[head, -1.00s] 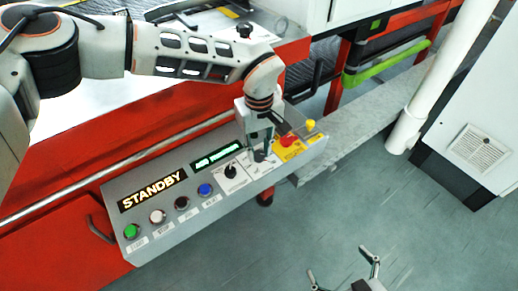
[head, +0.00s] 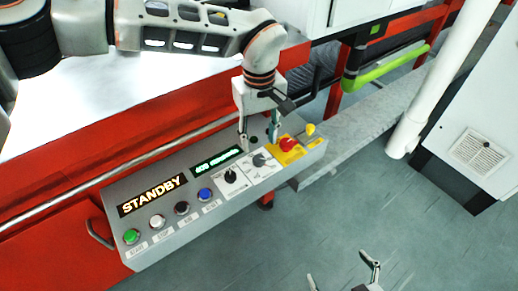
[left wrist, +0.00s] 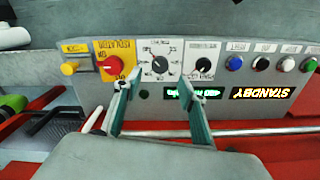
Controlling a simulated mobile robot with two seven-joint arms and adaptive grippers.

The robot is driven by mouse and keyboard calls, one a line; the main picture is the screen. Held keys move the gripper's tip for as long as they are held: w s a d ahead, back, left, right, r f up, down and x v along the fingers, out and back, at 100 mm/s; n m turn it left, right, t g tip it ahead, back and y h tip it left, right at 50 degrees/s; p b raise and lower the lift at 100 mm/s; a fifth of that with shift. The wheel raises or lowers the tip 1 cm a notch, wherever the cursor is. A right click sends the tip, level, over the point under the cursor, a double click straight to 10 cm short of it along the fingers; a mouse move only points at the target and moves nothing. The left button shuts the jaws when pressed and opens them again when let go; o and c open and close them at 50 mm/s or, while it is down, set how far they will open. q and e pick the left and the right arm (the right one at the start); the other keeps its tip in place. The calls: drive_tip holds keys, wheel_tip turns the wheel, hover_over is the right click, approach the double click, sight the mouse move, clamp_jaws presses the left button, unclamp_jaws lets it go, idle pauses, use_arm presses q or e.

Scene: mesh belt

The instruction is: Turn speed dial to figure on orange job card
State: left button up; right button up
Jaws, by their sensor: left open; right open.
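The speed dial (head: 259,160) is a dark round knob on a white scale plate on the sloped control panel. In the left wrist view the dial (left wrist: 160,64) appears upside down, with small figures around it that I cannot read surely. My left gripper (head: 259,140) is open just behind the dial, apart from it. In the left wrist view its two fingers (left wrist: 155,88) point toward the dial, one on each side below it, with nothing between them. My right gripper (head: 342,268) is open and empty at the bottom edge, over the floor. I see no orange job card.
Several coloured buttons (head: 182,208), a lit STANDBY display (head: 152,195) and a green-text display (head: 216,160) share the panel. A metal rail (head: 120,170) runs behind.

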use_arm(q)
wheel_tip(320, 180, up, 5)
idle(0.3)
drive_tip(key=shift+s, duration=0.1)
idle(0.3)
